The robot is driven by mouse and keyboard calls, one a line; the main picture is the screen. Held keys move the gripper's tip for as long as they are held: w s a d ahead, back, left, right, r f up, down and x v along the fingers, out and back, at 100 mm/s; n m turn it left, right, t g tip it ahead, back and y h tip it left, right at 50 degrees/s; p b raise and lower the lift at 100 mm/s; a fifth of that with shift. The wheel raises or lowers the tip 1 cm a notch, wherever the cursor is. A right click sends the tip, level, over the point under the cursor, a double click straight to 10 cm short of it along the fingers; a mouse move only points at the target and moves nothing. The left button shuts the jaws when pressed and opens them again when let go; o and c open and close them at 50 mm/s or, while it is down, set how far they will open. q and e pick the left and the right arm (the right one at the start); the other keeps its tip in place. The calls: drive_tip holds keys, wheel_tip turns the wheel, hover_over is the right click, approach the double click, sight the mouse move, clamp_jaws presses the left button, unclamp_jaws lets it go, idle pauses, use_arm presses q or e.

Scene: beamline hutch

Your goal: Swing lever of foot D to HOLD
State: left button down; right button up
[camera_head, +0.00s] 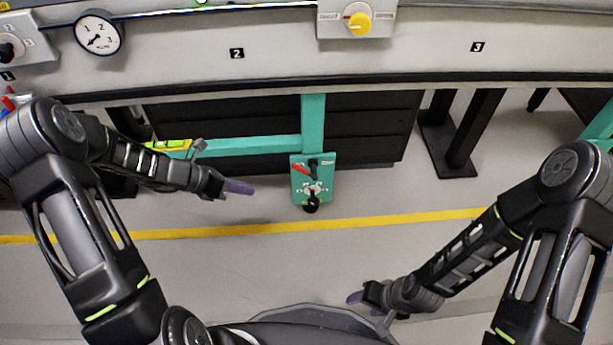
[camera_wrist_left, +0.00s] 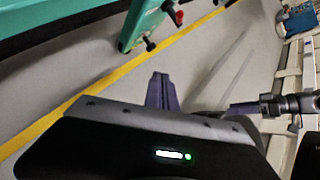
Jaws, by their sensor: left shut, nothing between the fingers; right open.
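A green foot panel (camera_head: 299,183) stands at the base of the teal post in the middle of the head view. It carries a lever with a red part (camera_head: 300,169) and a black knob (camera_head: 312,205) below. I cannot read its letter or the lever's marks. The panel also shows at the top of the left wrist view (camera_wrist_left: 140,22), with a red tip and black knobs. My left gripper (camera_head: 240,187) is shut and empty, to the left of the panel and apart from it. Its purple fingers show together in the left wrist view (camera_wrist_left: 161,90). My right gripper (camera_head: 366,297) is open, low and right of the panel.
A long bench edge (camera_head: 400,82) runs above, with a gauge (camera_head: 98,36) and a yellow knob (camera_head: 360,22). A teal crossbar (camera_head: 255,146) and black drawers (camera_head: 370,130) stand behind. A black table leg (camera_head: 468,140) is to the right. Floor in front is clear.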

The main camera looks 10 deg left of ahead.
sight(300, 169)
use_arm(q)
drive_tip(key=d+r+n, duration=0.1)
drive_tip(key=d+r+n+h, duration=0.1)
drive_tip(key=n, duration=0.1)
drive_tip(key=shift+w+d+r+h, duration=0.2)
drive_tip(key=shift+w+r+h, duration=0.1)
drive_tip(key=shift+f, duration=0.1)
drive_tip(key=w+d+f+b, duration=0.4)
drive_tip(key=w+d+b, duration=0.1)
drive_tip(key=w+d, duration=0.2)
drive_tip(key=shift+w+d, duration=0.25)
drive_tip(key=shift+d, duration=0.1)
idle(0.4)
